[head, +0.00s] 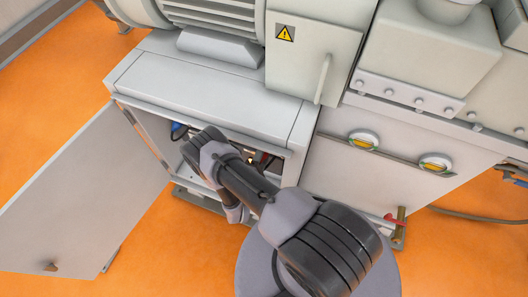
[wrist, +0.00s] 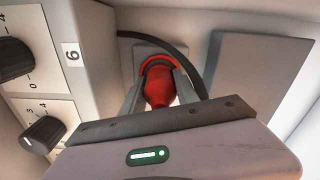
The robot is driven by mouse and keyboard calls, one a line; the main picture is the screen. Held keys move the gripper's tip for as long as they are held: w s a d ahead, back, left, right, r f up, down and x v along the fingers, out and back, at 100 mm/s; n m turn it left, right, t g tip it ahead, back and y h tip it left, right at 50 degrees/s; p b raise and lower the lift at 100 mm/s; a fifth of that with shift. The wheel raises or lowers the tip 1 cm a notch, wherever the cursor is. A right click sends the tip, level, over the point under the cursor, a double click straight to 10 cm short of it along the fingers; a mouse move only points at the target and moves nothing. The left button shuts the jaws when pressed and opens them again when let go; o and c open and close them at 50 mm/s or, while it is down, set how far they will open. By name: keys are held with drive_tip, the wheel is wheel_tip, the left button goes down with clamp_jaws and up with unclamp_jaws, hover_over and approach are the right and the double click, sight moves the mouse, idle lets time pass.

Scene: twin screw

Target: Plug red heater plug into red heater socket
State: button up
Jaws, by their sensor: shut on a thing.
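The red heater plug (wrist: 157,90) is in the middle of the wrist view, a tapered red body pointing away from me. My gripper (wrist: 158,84) is shut on it, with one grey finger on each side. A wider red ring (wrist: 160,60) shows at the far end of the plug, in front of a grey mounting plate (wrist: 150,50). I take this ring for the red heater socket, but I cannot tell whether the plug is inside it or just in front. In the head view my arm reaches into the open cabinet and hides the gripper, plug and socket.
A black cable (wrist: 190,62) curves behind the plug and down its right side. Black dials (wrist: 42,134) stand close on the left, by a label "6". A grey flat panel (wrist: 262,65) is on the right. The cabinet door (head: 85,190) hangs open to the left.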

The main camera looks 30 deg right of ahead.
drive_tip(key=shift+w+d, duration=0.1)
drive_tip(key=o, duration=1.3)
drive_tip(key=shift+o, duration=0.2)
drive_tip(key=p+v, duration=0.3)
drive_tip(key=v, duration=1.4)
drive_tip(key=shift+s+a+p, duration=0.25)
drive_tip(key=shift+p, duration=0.15)
